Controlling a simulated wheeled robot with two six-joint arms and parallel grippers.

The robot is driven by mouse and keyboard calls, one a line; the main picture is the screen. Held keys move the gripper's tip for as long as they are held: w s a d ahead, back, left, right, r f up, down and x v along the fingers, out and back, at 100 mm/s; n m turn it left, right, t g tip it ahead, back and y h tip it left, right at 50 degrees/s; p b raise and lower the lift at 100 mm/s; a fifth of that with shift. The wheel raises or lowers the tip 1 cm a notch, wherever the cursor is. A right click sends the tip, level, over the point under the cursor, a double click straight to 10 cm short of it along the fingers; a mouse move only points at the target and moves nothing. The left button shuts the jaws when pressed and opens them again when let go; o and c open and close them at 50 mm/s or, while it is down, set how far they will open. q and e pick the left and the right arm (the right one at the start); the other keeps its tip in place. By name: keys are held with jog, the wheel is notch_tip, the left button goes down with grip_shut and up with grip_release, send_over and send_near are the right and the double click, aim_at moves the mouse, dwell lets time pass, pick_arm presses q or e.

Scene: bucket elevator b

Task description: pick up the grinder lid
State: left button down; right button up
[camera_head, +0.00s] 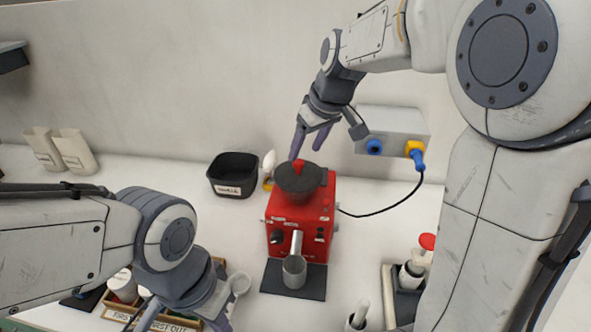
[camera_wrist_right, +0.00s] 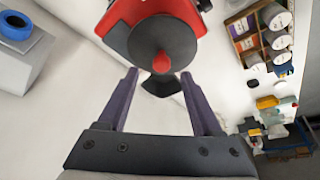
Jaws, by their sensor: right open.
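The grinder lid (camera_head: 312,181) is a dark round disc with a red knob. It sits on top of the red grinder (camera_head: 315,212). In the right wrist view the lid (camera_wrist_right: 163,35) shows with its knob pointing toward the gripper. My right gripper (camera_head: 306,152) is open and empty just above the lid. In the right wrist view its fingertips (camera_wrist_right: 160,73) stand apart on either side of the knob, not touching it as far as I can see. My left gripper (camera_head: 188,318) is low at the left, its tips cut off by the frame edge.
A black bin (camera_head: 233,176) stands left of the grinder. A grey box (camera_head: 393,130) with blue and yellow fittings is on the wall at right, with a black cable running toward the grinder. A metal cup (camera_head: 294,272) stands in front. Wooden racks (camera_wrist_right: 262,42) also show in the right wrist view.

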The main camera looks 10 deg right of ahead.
aim_at(298, 161)
jog(key=p+x, duration=0.2)
jog(key=x, duration=0.3)
jog(key=shift+w+a+f, duration=0.2)
jog(key=shift+f, duration=0.1)
jog(key=shift+w+f, duration=0.15)
jog(key=shift+f, duration=0.1)
grip_shut()
